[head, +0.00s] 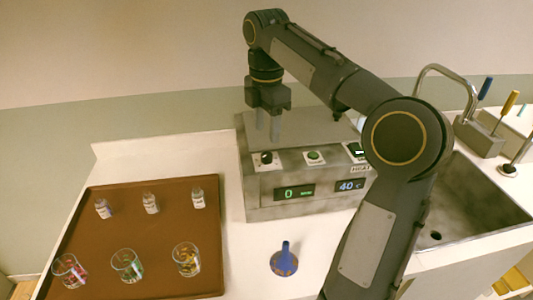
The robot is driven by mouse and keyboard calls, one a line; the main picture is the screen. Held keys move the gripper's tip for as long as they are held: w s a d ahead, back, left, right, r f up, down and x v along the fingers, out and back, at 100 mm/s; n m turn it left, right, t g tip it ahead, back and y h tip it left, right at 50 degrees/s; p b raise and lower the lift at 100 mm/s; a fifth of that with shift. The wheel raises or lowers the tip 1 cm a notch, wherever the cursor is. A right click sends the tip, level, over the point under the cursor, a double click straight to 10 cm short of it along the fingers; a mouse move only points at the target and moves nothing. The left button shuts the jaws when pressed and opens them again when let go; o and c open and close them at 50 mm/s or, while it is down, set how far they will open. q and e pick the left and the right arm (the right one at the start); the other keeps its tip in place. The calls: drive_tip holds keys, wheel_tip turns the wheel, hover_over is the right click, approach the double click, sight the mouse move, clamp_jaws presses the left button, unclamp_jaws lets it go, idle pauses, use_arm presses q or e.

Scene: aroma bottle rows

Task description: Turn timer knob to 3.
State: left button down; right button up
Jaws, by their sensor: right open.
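The grey machine (300,208) stands on the counter, mid-picture. A dark knob (266,158) sits at the left of its sloped panel, above a display (294,192) that reads a green 0. The label by this knob is too small to read. My right gripper (268,138) comes down over the machine from above, its fingers pointing down just above and behind the knob in the picture. It is open and empty, and looks apart from the knob. My left gripper is not in view.
A green button (314,156) and a second knob (356,150) by a HEAT label share the panel; the second display (349,186) reads 40. A brown tray (95,215) with bottles and glasses is left. A blue funnel (285,260) stands in front, a sink (480,200) right.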

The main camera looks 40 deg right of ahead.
sight(266, 155)
wheel_tip(266, 155, down, 7)
drive_tip(key=shift+f+b, duration=0.1)
drive_tip(key=shift+b, duration=0.35)
drive_tip(key=shift+c, duration=0.2)
drive_tip(key=c, duration=1)
